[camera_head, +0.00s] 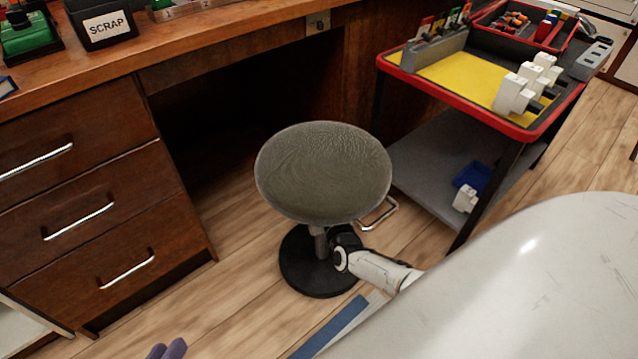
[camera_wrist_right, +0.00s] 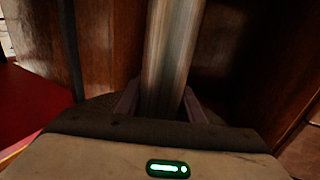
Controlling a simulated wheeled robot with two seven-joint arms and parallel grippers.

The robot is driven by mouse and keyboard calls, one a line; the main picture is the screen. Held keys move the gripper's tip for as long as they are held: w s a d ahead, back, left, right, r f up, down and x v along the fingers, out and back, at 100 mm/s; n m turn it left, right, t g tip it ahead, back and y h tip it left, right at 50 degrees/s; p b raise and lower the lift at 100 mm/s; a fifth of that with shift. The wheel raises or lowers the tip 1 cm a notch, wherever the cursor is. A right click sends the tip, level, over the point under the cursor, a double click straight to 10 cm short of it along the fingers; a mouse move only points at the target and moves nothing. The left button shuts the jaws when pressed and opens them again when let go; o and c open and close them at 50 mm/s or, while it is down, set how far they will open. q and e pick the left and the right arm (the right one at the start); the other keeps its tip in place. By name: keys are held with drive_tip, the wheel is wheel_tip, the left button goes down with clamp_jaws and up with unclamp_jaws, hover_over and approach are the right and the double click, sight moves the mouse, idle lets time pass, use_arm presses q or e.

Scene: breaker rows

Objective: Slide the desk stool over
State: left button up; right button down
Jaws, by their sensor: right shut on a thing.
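The desk stool (camera_head: 323,172) stands upright on the wood floor in front of the desk's knee space. It has a round grey-green seat, a metal post (camera_head: 319,241), a round black base (camera_head: 305,268) and a small metal side handle (camera_head: 381,214). My right gripper (camera_head: 338,238) is below the seat at the post, its fingers mostly hidden in the head view. In the right wrist view its fingers (camera_wrist_right: 160,100) are shut on either side of the metal post (camera_wrist_right: 175,50). My left gripper (camera_head: 166,349) shows only as fingertips at the bottom edge, away from the stool; its opening is unclear.
The wooden desk (camera_head: 200,50) has drawers at left and a dark knee space behind the stool. A red-rimmed cart (camera_head: 447,103) with a lower shelf stands close at right. Blue tape (camera_head: 330,327) marks the floor in front. Bare floor shows left of the base.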

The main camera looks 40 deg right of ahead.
drive_tip(key=shift+s+d+f, duration=0.1)
drive_tip(key=shift+s+f, duration=0.1)
drive_tip(key=c, duration=1.4)
unclamp_jaws()
drive_tip(key=shift+o, duration=1.4)
drive_tip(key=shift+w+r, duration=0.1)
use_arm(q)
drive_tip(key=shift+s+a+f+g+y+p, duration=0.15)
drive_tip(key=shift+a+f+g+y+p, duration=0.35)
drive_tip(key=shift+f+p, duration=0.55)
drive_tip(key=shift+s+a+f+g+y+p, duration=0.25)
drive_tip(key=shift+a+f+y+p, duration=0.35)
drive_tip(key=shift+p, duration=0.6)
use_arm(e)
drive_tip(key=v, duration=1)
drive_tip(key=shift+s, duration=0.2)
use_arm(q)
drive_tip(key=shift+w+f, duration=0.1)
